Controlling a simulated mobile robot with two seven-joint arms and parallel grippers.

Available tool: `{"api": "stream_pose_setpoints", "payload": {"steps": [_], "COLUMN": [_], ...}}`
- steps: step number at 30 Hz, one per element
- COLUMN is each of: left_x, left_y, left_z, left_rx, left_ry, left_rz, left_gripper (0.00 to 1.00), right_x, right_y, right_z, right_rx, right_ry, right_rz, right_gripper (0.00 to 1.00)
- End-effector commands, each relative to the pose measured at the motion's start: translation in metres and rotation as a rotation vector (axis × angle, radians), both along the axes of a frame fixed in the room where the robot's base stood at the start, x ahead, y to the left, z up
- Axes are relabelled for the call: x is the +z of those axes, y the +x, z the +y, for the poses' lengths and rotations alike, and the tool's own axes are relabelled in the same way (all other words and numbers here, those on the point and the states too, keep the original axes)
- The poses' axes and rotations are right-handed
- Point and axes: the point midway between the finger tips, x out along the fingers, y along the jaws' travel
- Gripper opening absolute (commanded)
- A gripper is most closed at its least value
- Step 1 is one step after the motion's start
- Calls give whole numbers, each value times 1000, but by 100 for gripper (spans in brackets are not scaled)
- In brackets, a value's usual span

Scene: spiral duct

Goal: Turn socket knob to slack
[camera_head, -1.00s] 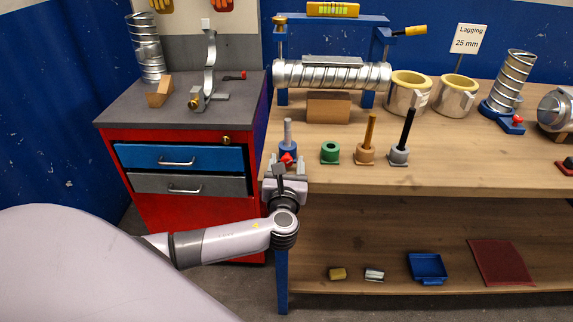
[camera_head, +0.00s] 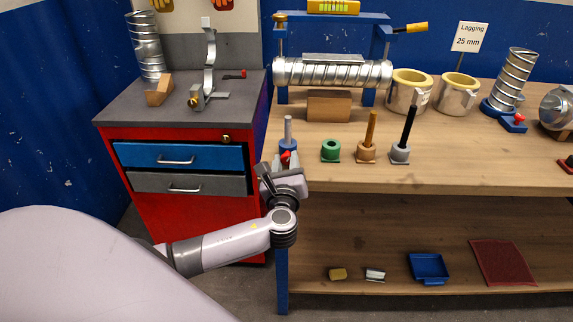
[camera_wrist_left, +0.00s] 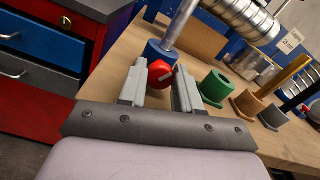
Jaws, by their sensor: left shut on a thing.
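The blue socket (camera_head: 288,146) stands at the front left of the wooden bench with a grey rod (camera_head: 288,128) upright in it. Its red knob (camera_head: 286,156) faces the bench's front edge. My left gripper (camera_head: 276,168) is at the knob, rolled to one side. In the left wrist view the red knob (camera_wrist_left: 160,72) sits between the two fingertips of the left gripper (camera_wrist_left: 160,88), which is shut on it. A pale line shows on the knob. The blue socket (camera_wrist_left: 158,52) is just behind it. My right gripper is not in view.
A green socket (camera_head: 330,151), a tan socket (camera_head: 366,153) with a brown rod and a grey socket (camera_head: 400,155) with a black rod stand to the right. A spiral duct (camera_head: 340,73) lies behind. A red cabinet (camera_head: 180,212) stands left of the bench.

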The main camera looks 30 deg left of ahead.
Motion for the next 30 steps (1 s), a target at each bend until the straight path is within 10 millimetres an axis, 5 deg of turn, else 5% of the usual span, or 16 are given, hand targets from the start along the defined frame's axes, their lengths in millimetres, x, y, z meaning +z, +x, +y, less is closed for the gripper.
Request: {"api": "stream_pose_setpoints", "payload": {"steps": [12, 29, 30], "left_x": [-2, -2, -2], "left_y": [-1, -1, -1], "left_z": [0, 0, 0], "left_rx": [-1, -1, -1], "left_ry": [-183, -211, -211], "left_rz": [-110, -127, -127], "left_gripper": [2, 2, 43], "right_x": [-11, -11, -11], "right_y": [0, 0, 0], "right_z": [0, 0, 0], "right_rx": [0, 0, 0], "right_ry": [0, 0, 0], "right_rz": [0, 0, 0], "right_gripper": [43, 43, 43]}}
